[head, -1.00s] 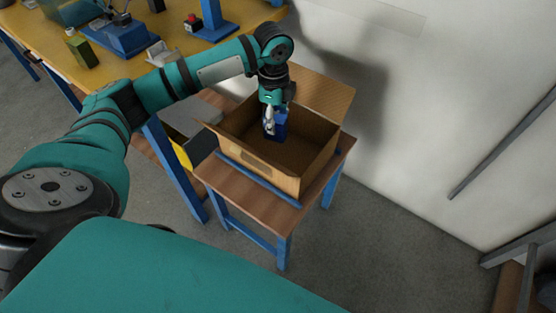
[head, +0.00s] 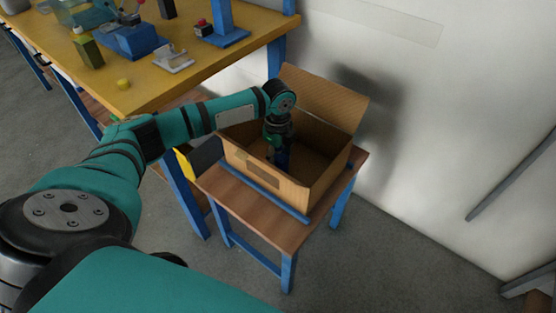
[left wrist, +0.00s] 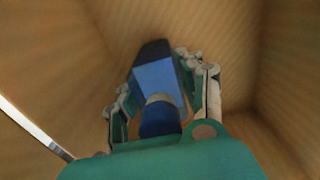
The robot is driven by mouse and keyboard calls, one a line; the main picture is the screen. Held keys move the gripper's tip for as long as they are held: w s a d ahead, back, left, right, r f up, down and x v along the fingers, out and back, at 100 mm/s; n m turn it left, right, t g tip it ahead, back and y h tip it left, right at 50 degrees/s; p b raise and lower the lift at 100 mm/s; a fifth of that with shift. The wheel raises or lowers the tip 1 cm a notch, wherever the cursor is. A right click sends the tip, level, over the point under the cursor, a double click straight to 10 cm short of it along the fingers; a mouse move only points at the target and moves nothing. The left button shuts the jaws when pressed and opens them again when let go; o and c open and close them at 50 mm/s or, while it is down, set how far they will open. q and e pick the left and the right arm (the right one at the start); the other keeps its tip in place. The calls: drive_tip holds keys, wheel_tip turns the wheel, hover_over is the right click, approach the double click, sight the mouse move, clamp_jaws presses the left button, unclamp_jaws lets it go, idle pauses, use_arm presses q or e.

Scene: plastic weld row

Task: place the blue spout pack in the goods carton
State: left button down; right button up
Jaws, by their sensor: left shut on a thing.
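The blue spout pack (left wrist: 157,82) is between the fingers of my left gripper (left wrist: 163,100), which is shut on it. In the head view the pack (head: 282,159) shows as a small dark blue patch under the left gripper (head: 277,150), inside the open goods carton (head: 270,181). The carton's brown walls surround the gripper in the left wrist view. Whether the pack touches the carton floor cannot be told. My right gripper is in neither view.
The carton stands on a small wooden table with blue legs (head: 258,215). A white wall is behind the carton.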

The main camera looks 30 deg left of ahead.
use_arm(q)
drive_tip(key=shift+f, duration=0.15)
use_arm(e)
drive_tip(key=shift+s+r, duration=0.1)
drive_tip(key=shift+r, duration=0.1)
use_arm(q)
drive_tip(key=shift+f, duration=0.1)
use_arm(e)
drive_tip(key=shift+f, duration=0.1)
use_arm(q)
drive_tip(key=c, duration=0.8)
unclamp_jaws()
drive_tip(key=shift+r, duration=0.3)
wheel_tip(320, 180, up, 10)
drive_tip(key=p, duration=0.3)
drive_tip(key=shift+r, duration=0.8)
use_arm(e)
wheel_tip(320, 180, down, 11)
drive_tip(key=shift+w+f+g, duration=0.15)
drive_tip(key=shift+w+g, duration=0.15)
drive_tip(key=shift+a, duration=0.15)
